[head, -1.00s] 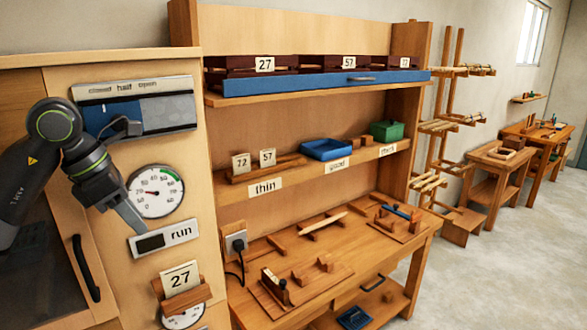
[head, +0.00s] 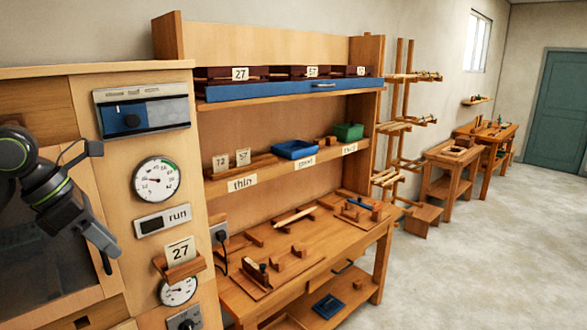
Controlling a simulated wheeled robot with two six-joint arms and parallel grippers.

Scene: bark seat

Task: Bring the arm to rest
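My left arm comes in at the left edge, and its gripper (head: 103,250) hangs low in front of the dark cabinet window. It touches nothing that I can make out and no object shows in it. Its fingers are seen edge-on, so I cannot tell whether they are open or shut. To its right is the wooden panel with a blue and grey slide plate (head: 150,115), a round gauge (head: 156,179), a "run" display (head: 163,220) and a "27" card (head: 180,251) in a wooden holder. My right gripper is not in view.
A wooden shelf bench (head: 285,262) stands to the right, with a blue tray (head: 295,149), a green box (head: 348,131) and a long blue drawer (head: 290,89). A rack and small tables are beyond. The floor (head: 480,260) at right is clear.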

